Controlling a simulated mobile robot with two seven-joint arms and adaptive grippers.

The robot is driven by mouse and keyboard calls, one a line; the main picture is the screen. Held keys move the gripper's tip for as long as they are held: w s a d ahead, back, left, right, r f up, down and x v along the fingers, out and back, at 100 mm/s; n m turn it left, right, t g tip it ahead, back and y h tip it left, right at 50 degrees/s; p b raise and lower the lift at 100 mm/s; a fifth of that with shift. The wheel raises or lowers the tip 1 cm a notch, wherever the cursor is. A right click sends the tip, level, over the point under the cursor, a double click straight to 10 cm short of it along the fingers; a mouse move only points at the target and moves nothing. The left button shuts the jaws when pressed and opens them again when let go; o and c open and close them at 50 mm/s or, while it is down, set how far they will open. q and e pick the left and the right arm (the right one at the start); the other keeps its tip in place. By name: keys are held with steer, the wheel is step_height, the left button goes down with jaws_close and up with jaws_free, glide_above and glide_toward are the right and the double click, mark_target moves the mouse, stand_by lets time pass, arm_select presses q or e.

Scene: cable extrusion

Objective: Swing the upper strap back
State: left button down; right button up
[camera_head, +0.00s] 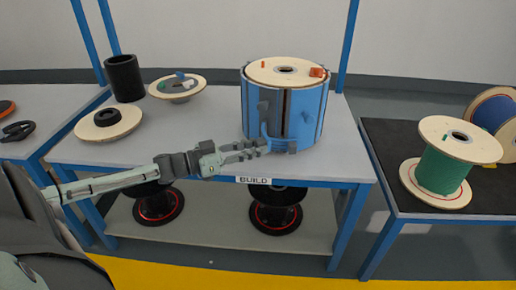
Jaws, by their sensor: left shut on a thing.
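A large reel (307,119) wrapped in blue stands upright on the middle table, with a pale wooden disc (265,73) on top. Blue strap (276,143) runs low across its front, with a small blue block at its end. Which strap is the upper one I cannot tell. My left gripper (262,148) reaches in from the left and is shut at the reel's lower front, on what looks like the blue strap; the fingertips hide the exact grip. My right gripper is not in view.
The middle table (210,130) has a BUILD label on its front edge. A green spool (441,172) stands on the right table. The middle tabletop's right side is clear.

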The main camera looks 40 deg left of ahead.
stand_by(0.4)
arm_select(q)
steer(key=c, duration=1.4)
jaws_free()
steer(key=shift+o, duration=0.2)
steer(key=v, duration=1.2)
steer(key=shift+f, duration=0.1)
